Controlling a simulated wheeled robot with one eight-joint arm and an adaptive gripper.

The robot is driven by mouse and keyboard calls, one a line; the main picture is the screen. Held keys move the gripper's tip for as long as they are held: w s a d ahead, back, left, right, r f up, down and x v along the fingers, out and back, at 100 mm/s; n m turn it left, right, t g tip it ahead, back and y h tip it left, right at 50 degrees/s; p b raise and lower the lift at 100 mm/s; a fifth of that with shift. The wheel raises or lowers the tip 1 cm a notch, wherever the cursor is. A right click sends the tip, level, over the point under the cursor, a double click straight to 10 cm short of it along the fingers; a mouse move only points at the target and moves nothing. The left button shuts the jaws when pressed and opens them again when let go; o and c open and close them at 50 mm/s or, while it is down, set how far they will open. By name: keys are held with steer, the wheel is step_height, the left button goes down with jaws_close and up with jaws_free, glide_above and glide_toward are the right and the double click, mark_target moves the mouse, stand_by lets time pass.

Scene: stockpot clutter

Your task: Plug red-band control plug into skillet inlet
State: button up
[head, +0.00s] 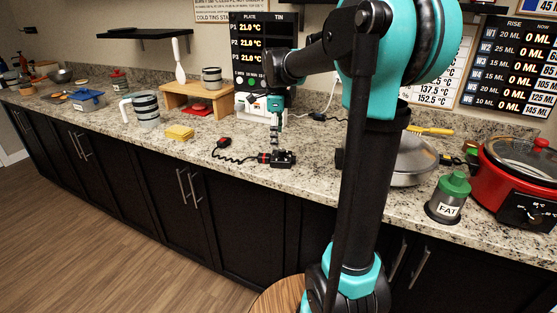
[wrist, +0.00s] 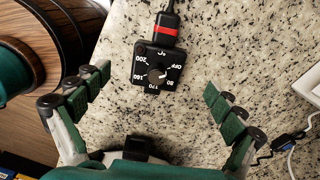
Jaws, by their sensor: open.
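The red-band control plug (head: 284,158) lies on the granite counter near its front edge, a black box with a dial and a red band on its cord end. In the wrist view the control plug (wrist: 157,72) lies dial up, its cord leaving toward the top. My gripper (head: 275,140) points down just above it; in the wrist view my gripper (wrist: 156,84) is open, with a finger on either side of the plug and apart from it. The grey skillet (head: 412,160) is right of the plug, partly hidden by my arm. I cannot make out its inlet.
The coiled cord ends at a black and red piece (head: 224,143). A yellow sponge stack (head: 180,132) and wooden stand (head: 198,92) are to the left. A green-lidded FAT canister (head: 449,198) and red cooker (head: 515,180) stand on the right.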

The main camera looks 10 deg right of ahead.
mark_target(277, 155)
steer(key=shift+f, duration=3.15)
steer(key=c, duration=1.4)
steer(key=shift+r, duration=0.1)
steer(key=shift+c, duration=0.2)
